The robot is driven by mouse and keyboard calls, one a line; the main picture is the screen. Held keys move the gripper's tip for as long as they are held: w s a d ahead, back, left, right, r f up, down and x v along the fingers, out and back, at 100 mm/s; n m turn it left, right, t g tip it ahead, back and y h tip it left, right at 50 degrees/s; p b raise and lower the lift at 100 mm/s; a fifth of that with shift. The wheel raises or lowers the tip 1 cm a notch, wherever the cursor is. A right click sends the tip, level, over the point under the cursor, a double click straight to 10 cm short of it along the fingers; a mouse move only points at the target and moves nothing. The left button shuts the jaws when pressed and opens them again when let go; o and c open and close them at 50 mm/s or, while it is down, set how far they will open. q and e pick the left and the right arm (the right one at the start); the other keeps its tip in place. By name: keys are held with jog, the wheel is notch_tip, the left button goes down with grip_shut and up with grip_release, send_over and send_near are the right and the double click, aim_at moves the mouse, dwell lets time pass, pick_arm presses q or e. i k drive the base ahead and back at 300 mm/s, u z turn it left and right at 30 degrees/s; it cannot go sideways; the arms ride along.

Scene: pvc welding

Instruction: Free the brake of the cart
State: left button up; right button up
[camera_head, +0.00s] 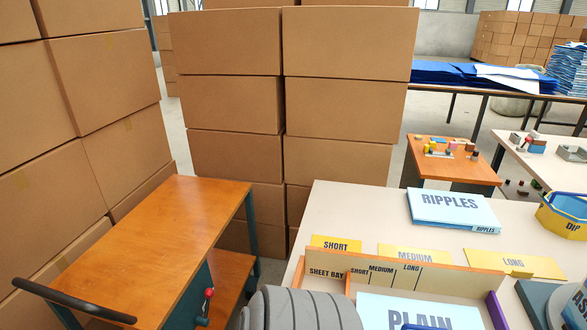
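The cart (165,235) stands at the left, with an orange wooden top, dark green legs and a lower wooden shelf (228,285). A black push handle (75,302) sticks out at its near left end. A small lever with a red knob (209,292) stands up at the cart's near right side, by a dark green panel. It looks like the brake lever. Its lower end and the cart's wheels are hidden below the frame. Neither of my grippers is in view.
Tall stacks of cardboard boxes (345,100) rise behind the cart and along its left side (100,85). A pale worktable (345,207) stands to its right with a RIPPLES stack (450,208), a sheet bay (340,265) and a DIP tub (565,215). The cart top is bare.

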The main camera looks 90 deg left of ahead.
aim_at(202, 321)
jog(key=k, duration=0.9)
jog(key=u, duration=0.15)
